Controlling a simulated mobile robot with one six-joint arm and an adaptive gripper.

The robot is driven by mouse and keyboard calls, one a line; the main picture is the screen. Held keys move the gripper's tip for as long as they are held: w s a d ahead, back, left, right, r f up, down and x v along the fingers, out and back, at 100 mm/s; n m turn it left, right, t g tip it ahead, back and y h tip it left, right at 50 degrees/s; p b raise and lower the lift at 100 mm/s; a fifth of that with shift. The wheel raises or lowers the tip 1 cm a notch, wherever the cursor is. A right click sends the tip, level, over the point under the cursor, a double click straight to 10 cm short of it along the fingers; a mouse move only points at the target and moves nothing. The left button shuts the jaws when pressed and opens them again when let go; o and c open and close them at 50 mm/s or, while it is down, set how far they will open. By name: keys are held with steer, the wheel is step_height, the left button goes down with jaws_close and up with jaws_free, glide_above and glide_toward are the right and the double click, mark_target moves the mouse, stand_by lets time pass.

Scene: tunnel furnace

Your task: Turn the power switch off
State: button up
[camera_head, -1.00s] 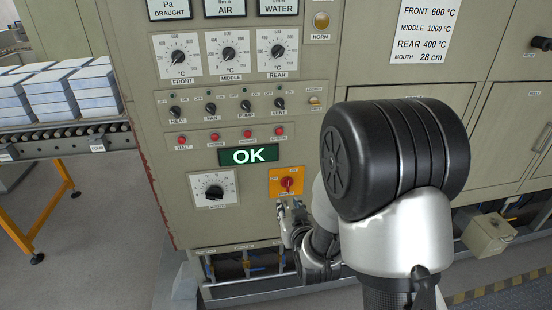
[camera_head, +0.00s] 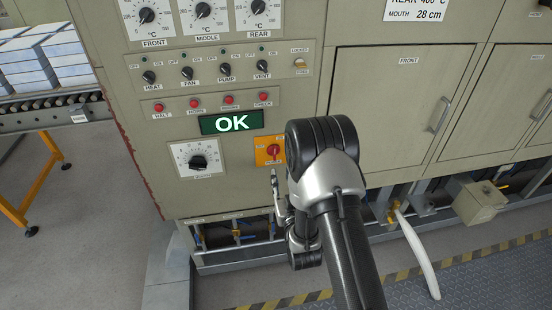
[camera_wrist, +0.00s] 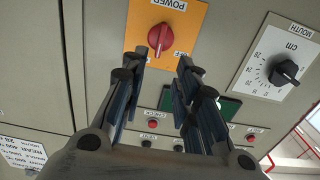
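The power switch is a red knob (camera_head: 274,151) on a yellow-orange plate (camera_head: 262,157) low on the grey-green furnace panel. In the wrist view the panel appears upside down, with the red knob (camera_wrist: 160,39) near the top centre, its bar close to upright in the picture. The plate (camera_wrist: 190,25) carries the words POWER and OFF. My gripper (camera_head: 276,178) is just below the plate in the head view. In the wrist view my gripper (camera_wrist: 161,60) is open, with one dark finger either side of the knob's line. No contact with the knob is visible.
A black dial (camera_head: 198,162) on a white scale plate is left of the switch. A green OK display (camera_head: 231,122) is above, with red buttons (camera_head: 229,100) and black selector knobs over it. Pipes and yellow valves (camera_head: 237,233) run under the panel.

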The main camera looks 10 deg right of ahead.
mark_target(275, 154)
steer(key=w+b, duration=0.2)
steer(key=w, duration=0.8)
steer(key=shift+w, duration=0.4)
steer(key=shift+c, duration=0.5)
jaws_close()
